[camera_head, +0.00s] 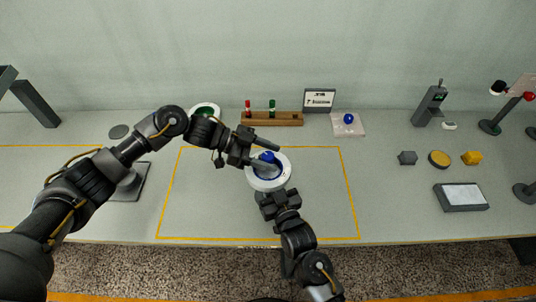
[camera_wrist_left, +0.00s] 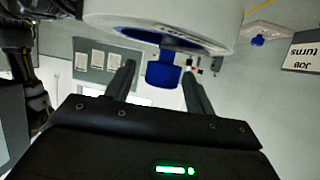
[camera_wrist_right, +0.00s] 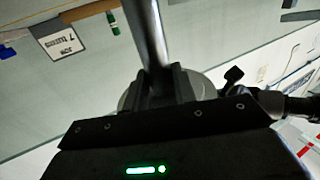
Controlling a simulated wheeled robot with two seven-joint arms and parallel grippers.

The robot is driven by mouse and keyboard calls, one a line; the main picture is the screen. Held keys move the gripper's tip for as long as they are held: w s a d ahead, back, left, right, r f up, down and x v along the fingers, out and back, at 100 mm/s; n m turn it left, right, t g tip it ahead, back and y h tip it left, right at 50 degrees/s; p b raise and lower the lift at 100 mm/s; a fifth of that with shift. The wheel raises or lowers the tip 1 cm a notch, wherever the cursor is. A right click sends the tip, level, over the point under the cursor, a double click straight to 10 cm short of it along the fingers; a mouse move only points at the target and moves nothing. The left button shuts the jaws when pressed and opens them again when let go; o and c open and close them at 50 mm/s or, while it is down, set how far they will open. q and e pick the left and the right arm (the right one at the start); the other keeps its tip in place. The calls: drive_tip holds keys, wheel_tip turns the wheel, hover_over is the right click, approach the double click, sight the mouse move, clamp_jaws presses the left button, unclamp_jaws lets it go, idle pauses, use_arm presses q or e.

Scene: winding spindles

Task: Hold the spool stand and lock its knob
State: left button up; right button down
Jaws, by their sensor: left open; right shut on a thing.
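The spool stand shows in the head view as a white spool ring (camera_head: 282,181) with a blue knob (camera_head: 267,157) at its middle. My left gripper (camera_head: 278,157) is open, with its fingers either side of the knob. In the left wrist view the blue knob (camera_wrist_left: 163,73) sits between the two spread fingers, below the white spool (camera_wrist_left: 165,20); no finger clearly touches it. My right gripper (camera_head: 268,194) is at the near side of the stand. In the right wrist view it is shut on the stand's grey post (camera_wrist_right: 149,35). The stand's base is mostly hidden.
A wooden rack (camera_head: 272,119) with red and green pegs and a job card (camera_head: 319,99) stand at the back. A second blue knob (camera_head: 348,119) lies on a pale plate. A grey tray (camera_head: 461,197) is at right. The yellow-outlined area right of the stand is clear.

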use_arm(q)
drive_tip(key=c, duration=1)
use_arm(e)
drive_tip(key=shift+f, duration=0.15)
use_arm(q)
drive_tip(key=shift+m+g+y, duration=0.3)
drive_tip(key=shift+m+g, duration=0.7)
drive_tip(key=shift+g, duration=0.2)
drive_tip(key=shift+s+d+f+m+g+y, duration=0.1)
drive_tip(key=shift+m+g+y, duration=0.15)
drive_tip(key=shift+m+g, duration=0.3)
drive_tip(key=shift+f+m+g+y, duration=0.1)
drive_tip(key=shift+m+g+y, duration=0.15)
drive_tip(key=shift+m+g, duration=0.25)
drive_tip(key=shift+o, duration=0.2)
drive_tip(key=shift+s+d+m+g+y, duration=0.2)
drive_tip(key=shift+m+g+y, duration=0.2)
drive_tip(key=shift+m+g, duration=0.45)
drive_tip(key=shift+w+a+r+m+g+y, duration=0.1)
drive_tip(key=shift+w+m+g+y, duration=0.1)
drive_tip(key=shift+m+g+y, duration=0.4)
drive_tip(key=shift+w+a+r+m+g, duration=0.1)
drive_tip(key=shift+w+a+m+g, duration=0.05)
drive_tip(key=shift+m+g, duration=0.2)
drive_tip(key=shift+w+a, duration=0.1)
drive_tip(key=shift+w, duration=0.05)
